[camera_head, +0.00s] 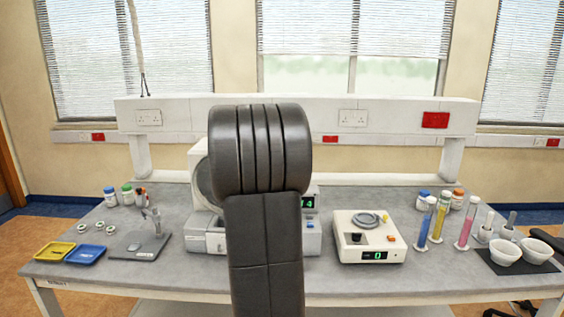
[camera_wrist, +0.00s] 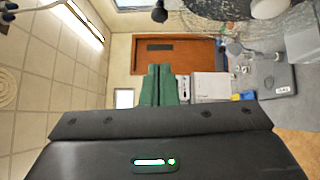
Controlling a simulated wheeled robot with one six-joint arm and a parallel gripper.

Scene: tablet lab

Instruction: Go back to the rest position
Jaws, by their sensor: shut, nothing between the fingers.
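My gripper (camera_wrist: 160,68) shows in the wrist view as two dark green fingers side by side, beyond the edge of its dark body. The fingers are together with nothing between them. They point toward a brown door (camera_wrist: 180,49), away from the bench top, and touch nothing that I can see. The wrist view is turned on its side, with the ceiling at left. In the head view my dark arm stands folded upright in the middle, and my gripper is hidden behind it.
The grey bench (camera_head: 330,290) holds a yellow tray (camera_head: 55,251), a blue tray (camera_head: 84,254), a stand device (camera_head: 140,246), a large instrument (camera_head: 203,240) partly behind my arm, a balance (camera_head: 350,250), coloured cylinders (camera_head: 437,222) and white bowls (camera_head: 506,250). Bare bench lies in front.

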